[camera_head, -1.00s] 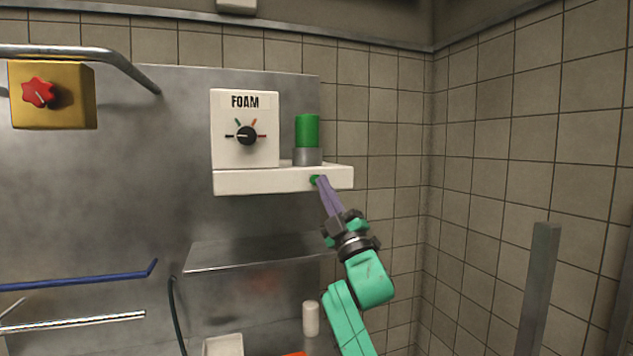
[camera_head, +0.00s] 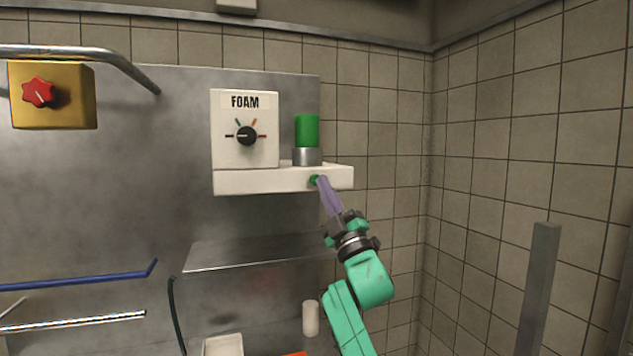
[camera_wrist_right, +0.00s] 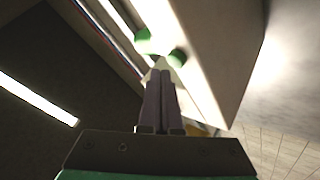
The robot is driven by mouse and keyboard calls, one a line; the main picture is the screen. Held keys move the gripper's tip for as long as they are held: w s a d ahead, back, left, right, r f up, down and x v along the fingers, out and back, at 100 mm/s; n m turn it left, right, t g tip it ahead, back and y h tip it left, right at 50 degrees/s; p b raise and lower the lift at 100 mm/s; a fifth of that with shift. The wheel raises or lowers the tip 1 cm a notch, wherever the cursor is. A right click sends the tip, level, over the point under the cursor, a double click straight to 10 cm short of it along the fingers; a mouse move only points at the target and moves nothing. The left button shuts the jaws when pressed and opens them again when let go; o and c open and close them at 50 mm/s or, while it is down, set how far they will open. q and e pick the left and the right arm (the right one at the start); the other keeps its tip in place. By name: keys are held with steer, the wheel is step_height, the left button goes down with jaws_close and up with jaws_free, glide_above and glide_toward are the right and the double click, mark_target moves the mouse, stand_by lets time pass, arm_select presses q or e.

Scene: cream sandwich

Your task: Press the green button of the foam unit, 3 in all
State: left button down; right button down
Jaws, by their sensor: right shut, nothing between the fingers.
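The foam unit (camera_head: 222,151) is a white box labelled FOAM on the steel wall panel, with a black dial and a white ledge below. In the right wrist view the closed fingers (camera_wrist_right: 160,75) point at the ledge, with green parts just past the tips. My left gripper is not in view.
A green cylinder (camera_head: 307,130) in a grey base stands on the ledge. A steel shelf (camera_head: 255,253) is below the unit. A yellow box with a red knob (camera_head: 75,95) and a blue bar (camera_head: 80,282) are at left. A grey post (camera_head: 540,285) stands at right.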

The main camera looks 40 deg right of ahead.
stand_by(0.3)
steer(key=shift+w+d, duration=0.15)
steer(key=shift+w, duration=0.25)
steer(key=shift+w+d, duration=0.15)
steer(key=shift+w, duration=0.25)
stand_by(0.6)
steer(key=shift+s+a, duration=0.25)
steer(key=shift+s, duration=0.55)
steer(key=s, duration=0.1)
steer(key=s+a+b, duration=0.1)
steer(key=s, duration=0.1)
steer(key=s+b, duration=0.1)
steer(key=shift+s+a, duration=0.35)
